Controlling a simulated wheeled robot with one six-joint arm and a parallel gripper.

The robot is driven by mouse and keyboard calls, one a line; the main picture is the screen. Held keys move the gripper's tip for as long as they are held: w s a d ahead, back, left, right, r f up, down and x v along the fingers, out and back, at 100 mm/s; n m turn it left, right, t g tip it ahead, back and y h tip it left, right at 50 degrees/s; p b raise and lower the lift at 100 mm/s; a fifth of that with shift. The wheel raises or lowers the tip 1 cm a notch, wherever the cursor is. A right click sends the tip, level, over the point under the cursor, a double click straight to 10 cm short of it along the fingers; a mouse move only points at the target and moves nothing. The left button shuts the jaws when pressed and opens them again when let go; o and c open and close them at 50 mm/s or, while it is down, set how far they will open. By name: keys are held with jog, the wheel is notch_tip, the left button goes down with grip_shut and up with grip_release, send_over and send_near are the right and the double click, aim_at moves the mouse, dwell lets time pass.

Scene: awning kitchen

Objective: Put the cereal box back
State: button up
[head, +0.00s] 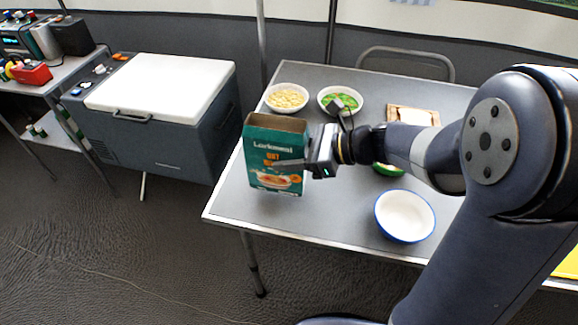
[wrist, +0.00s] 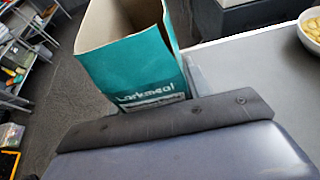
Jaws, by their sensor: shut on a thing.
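The teal cereal box (head: 262,178) stands upright at the left end of the grey table (head: 335,222), its printed front facing me and its top open. The fingertips are hard to make out in the wrist view. I cannot tell whether the box touches the table.
Bowls of yellow food (head: 287,98) and green food (head: 340,101) stand behind the box. An empty white bowl (head: 404,215) is near the front edge. A white-lidded cooler (head: 160,85) stands to the left, and a shelf (head: 62,75) holds several items at far left.

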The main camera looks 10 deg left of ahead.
jog(key=shift+f+b, duration=0.3)
jog(key=shift+f, duration=1.2)
jog(key=shift+f, duration=0.1)
jog(key=o, duration=0.9)
jog(key=shift+o, duration=0.2)
jog(key=shift+r, duration=0.25)
jog(key=p+v, duration=0.2)
jog(key=v, duration=1)
jog(key=shift+a, duration=0.1)
